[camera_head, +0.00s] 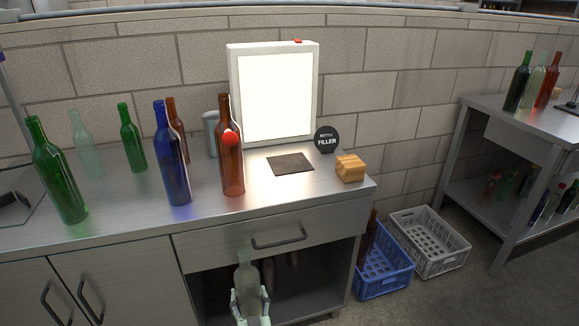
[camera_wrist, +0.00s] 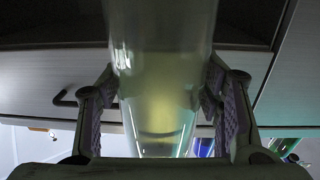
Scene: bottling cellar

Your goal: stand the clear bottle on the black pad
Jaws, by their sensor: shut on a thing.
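The clear bottle (camera_head: 246,281) is held upright in my gripper (camera_head: 250,306), low in front of the cabinet's open shelf space. In the wrist view the clear bottle (camera_wrist: 160,75) fills the middle, with the fingers of my gripper (camera_wrist: 162,105) shut on both its sides. The black pad (camera_head: 290,164) lies flat and bare on the metal counter, in front of the light box. The bottle is apart from the pad, below the counter top and nearer to me.
On the counter, a brown bottle (camera_head: 230,150) with a red ball-like spot, a blue bottle (camera_head: 171,155) and green bottles (camera_head: 60,175) stand left of the pad. A wooden block (camera_head: 350,168) and a round sign (camera_head: 327,139) are at its right. Crates (camera_head: 430,243) stand on the floor.

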